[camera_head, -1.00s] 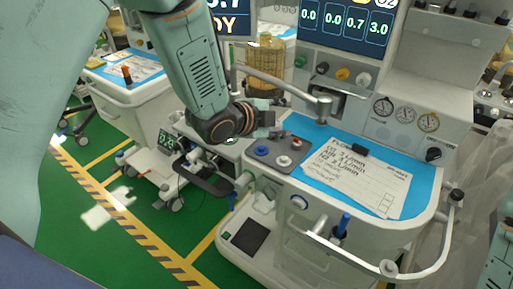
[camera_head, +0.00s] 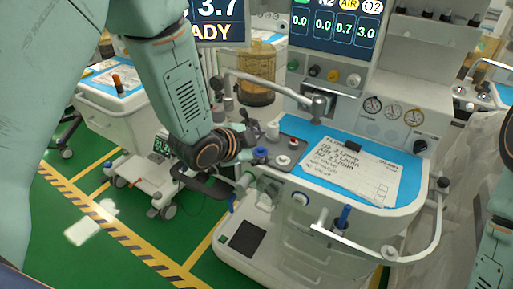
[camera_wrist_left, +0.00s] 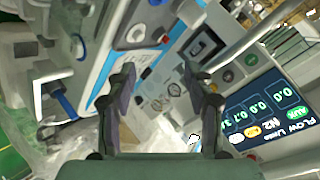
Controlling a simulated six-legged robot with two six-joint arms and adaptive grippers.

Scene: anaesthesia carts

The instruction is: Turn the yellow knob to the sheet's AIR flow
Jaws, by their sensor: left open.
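The yellow knob (camera_head: 333,75) is in a row of small knobs under the flow screen (camera_head: 338,27) in the head view. The screen reads 0.0, 0.0, 0.7 and 3.0, with 0.7 below the yellow AIR label. The white sheet (camera_head: 372,185) lies on the blue worktop, with handwritten flow lines too small to read surely. My left gripper (camera_head: 256,140) is left of and below the knob, clear of it. In the left wrist view my left gripper (camera_wrist_left: 163,92) is open, with nothing between its fingers. I cannot pick out the yellow knob there.
Several gauges (camera_head: 393,112) are on the right. A curved rail (camera_head: 420,235) runs around the front right. A second cart (camera_head: 113,120) stands at the left.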

